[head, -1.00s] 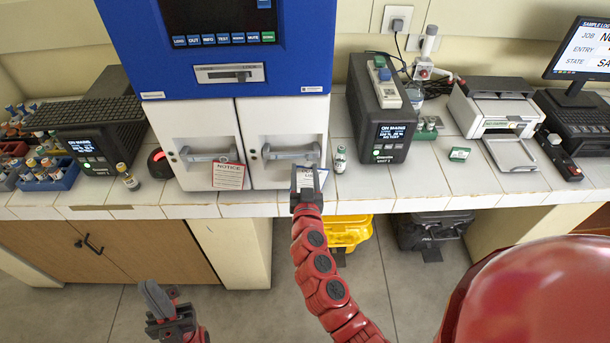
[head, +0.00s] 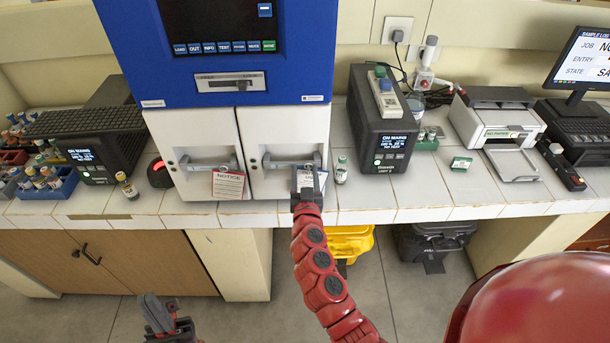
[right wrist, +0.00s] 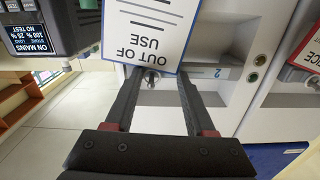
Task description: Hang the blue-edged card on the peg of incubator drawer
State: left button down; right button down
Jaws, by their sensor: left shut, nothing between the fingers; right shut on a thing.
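The blue-edged card (right wrist: 150,30) reads "OUT OF USE" and appears upside down in the right wrist view. It also shows in the head view (head: 307,178) against the right drawer (head: 285,135). My right gripper (head: 306,190) is shut on the card in front of that drawer, just below its handle (head: 290,162). In the right wrist view its fingers (right wrist: 159,75) reach the card's edge, with a small round metal part (right wrist: 151,78) between them, possibly the peg. I cannot tell whether card and peg touch. My left gripper (head: 158,312) is shut and empty, low in front of the counter.
A red-edged notice card (head: 228,185) hangs on the left drawer. A small vial (head: 341,170) stands just right of the right drawer, with a dark unit (head: 385,130) beyond. A brown vial (head: 127,187) stands left. The counter edge (head: 380,216) runs below my right gripper.

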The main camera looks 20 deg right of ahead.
dwell(0.4)
jog(key=shift+c, duration=0.8)
grip_release()
jog(key=shift+s+a+f, duration=0.2)
jog(key=shift+s+f, duration=0.05)
jog(key=shift+s, duration=0.3)
jog(key=b+v, duration=0.7)
jog(key=v, duration=0.9)
jog(key=shift+s+r, duration=0.15)
jog(key=shift+r, duration=0.1)
